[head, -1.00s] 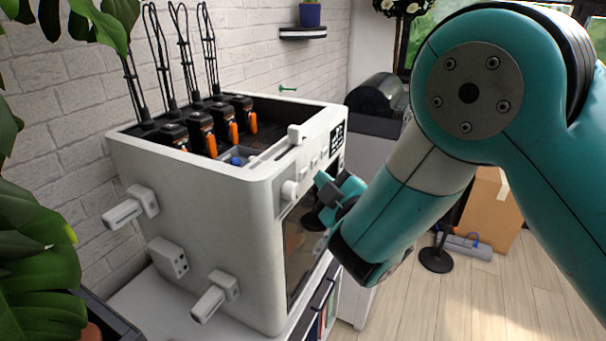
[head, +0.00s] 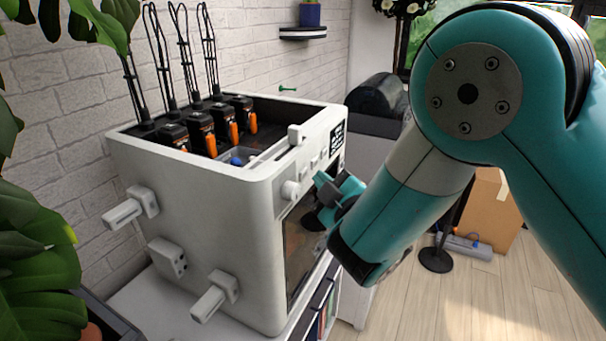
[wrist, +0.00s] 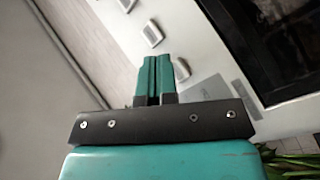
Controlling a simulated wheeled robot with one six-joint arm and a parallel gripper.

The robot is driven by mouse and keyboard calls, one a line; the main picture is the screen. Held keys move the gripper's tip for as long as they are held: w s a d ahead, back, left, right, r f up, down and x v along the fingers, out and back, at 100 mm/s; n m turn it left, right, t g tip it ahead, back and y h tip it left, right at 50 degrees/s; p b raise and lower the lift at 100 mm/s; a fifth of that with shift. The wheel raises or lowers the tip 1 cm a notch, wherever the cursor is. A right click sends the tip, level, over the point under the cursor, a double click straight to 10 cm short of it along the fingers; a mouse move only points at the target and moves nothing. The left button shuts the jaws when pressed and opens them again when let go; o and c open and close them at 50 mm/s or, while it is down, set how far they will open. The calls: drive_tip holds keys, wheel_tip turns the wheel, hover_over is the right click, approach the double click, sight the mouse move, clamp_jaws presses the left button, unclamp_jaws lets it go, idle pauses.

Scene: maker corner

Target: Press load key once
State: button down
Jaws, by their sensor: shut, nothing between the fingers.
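The white machine (head: 225,215) stands on a white cabinet, with a small dark screen (head: 337,136) and a row of small white keys (head: 315,161) along its front face. In the wrist view several pale keys show: one at the top edge (wrist: 127,4), a middle one (wrist: 152,34) and one (wrist: 181,69) just right of my fingertips. No label is readable, so I cannot tell which is the load key. My gripper (head: 322,182) is shut and empty, close to the front face below the keys. Its fingertips (wrist: 155,59) lie near the keys; contact cannot be told.
A round knob (head: 290,190) sits left of the keys. A dark window (wrist: 289,45) fills the front below them. Handles stick out of the machine's left side (head: 213,297). Plant leaves (head: 35,245) crowd the left. Open floor (head: 500,290) lies right of the cabinet.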

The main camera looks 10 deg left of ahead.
drive_tip(key=shift+a, duration=0.35)
drive_tip(key=shift+w+a+p, duration=0.15)
drive_tip(key=shift+a+p, duration=0.15)
drive_tip(key=shift+a, duration=0.05)
idle(0.5)
drive_tip(key=shift+d, duration=0.1)
drive_tip(key=shift+s+d+b, duration=0.25)
drive_tip(key=shift+d+b, duration=0.35)
drive_tip(key=shift+d, duration=0.05)
drive_tip(key=shift+s+d+b, duration=0.3)
drive_tip(key=shift+d+b, duration=0.1)
drive_tip(key=shift+d, duration=0.4)
drive_tip(key=shift+s+d+b, duration=0.25)
drive_tip(key=shift+d+b, duration=0.15)
drive_tip(key=shift+d, duration=0.4)
drive_tip(key=shift+s+d+b, duration=0.3)
drive_tip(key=shift+d+b, duration=0.1)
drive_tip(key=shift+d, duration=0.4)
